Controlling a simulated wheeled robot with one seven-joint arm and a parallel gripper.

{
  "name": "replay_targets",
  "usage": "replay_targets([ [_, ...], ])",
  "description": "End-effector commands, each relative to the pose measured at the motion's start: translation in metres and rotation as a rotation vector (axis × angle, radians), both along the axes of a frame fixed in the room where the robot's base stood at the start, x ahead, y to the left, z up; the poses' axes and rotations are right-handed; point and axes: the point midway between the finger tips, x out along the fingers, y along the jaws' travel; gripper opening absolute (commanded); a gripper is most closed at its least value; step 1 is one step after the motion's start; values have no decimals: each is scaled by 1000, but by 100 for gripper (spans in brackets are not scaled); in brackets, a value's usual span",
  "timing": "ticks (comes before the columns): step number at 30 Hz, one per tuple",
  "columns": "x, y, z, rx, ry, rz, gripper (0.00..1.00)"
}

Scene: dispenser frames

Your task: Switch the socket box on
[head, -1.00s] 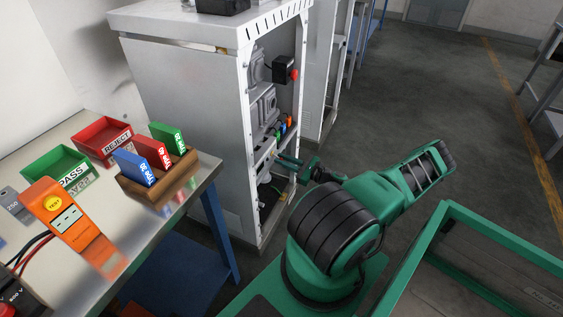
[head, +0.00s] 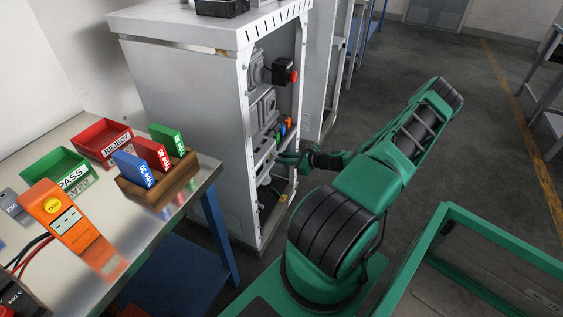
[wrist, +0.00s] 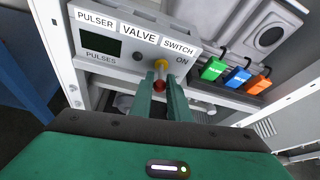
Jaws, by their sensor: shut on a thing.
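In the wrist view a grey box (wrist: 128,62) carries the labels PULSER, VALVE and SWITCH, a dark PULSES display and the word ON. A small lever with a yellow base (wrist: 160,64) and a red end (wrist: 160,86) sticks out of its front, below VALVE. My gripper (wrist: 160,90) has its two green fingers on either side of the lever, closed on it. In the head view my gripper (head: 293,158) reaches into the open front of the grey cabinet (head: 188,95). The box is mostly hidden there. I cannot make out which box is the socket box.
Green (wrist: 212,68), blue (wrist: 237,76) and orange (wrist: 260,82) tagged pieces hang right of the box. A black box with a red button (head: 293,76) sits higher in the cabinet. The bench (head: 125,228) on the left holds trays, coloured blocks and an orange tester (head: 56,215).

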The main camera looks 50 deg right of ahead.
Motion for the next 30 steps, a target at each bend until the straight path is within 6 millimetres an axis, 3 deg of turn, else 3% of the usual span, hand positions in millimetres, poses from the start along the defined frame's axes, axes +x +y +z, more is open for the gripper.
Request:
replay_targets([
  [15, 7, 2, 20, -112, 321, 2, 0],
  [30, 11, 3, 25, -150, 450, 0, 0],
])
